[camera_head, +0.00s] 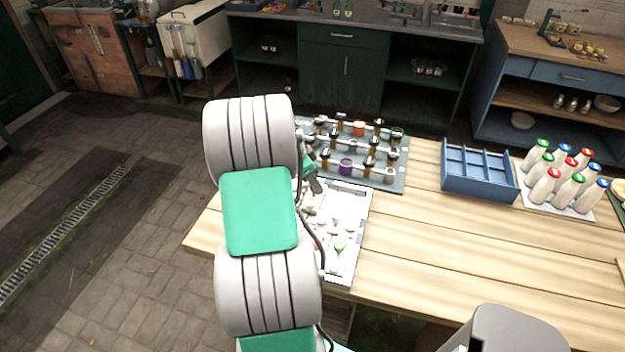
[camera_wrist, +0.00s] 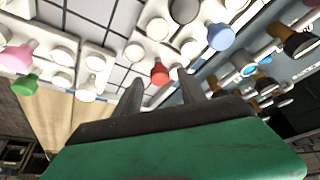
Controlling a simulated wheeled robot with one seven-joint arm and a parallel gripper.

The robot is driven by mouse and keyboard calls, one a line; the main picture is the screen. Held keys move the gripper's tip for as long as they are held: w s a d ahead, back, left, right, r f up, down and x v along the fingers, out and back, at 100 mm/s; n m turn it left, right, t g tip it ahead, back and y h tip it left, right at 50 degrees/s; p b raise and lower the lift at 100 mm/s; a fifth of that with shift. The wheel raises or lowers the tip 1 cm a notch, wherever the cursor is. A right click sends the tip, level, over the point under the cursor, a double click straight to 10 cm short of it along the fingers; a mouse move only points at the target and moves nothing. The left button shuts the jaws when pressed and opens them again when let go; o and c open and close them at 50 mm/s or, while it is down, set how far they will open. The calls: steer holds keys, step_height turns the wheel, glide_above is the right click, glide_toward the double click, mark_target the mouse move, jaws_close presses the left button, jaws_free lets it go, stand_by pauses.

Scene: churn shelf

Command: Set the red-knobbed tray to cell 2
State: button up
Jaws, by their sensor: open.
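A red knob (camera_wrist: 159,73) on a white tray with pale round discs (camera_wrist: 134,51) shows in the wrist view. My gripper (camera_wrist: 160,80) is open, with its two dark fingers on either side of the red knob. I cannot tell whether they touch it. A white board (camera_head: 346,262) with grid lines lies on the table and bears several such trays. In the head view my arm hides its left part, and the red knob cannot be made out. My gripper (camera_head: 314,184) is partly hidden there, over the board's far left part. No cell numbers are readable.
Other trays with pink (camera_wrist: 17,57), green (camera_wrist: 25,84) and blue (camera_wrist: 221,37) knobs are close by. A grey rack of dark knobbed pieces (camera_head: 397,183) lies just behind the board. A blue divided box (camera_head: 480,188) and several bottles (camera_head: 544,187) stand right. The front-middle table (camera_head: 430,255) is clear.

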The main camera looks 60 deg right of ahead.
steer(key=shift+d+f, duration=0.1)
steer(key=shift+f, duration=0.15)
steer(key=shift+c, duration=0.3)
jaws_close()
stand_by(1.0)
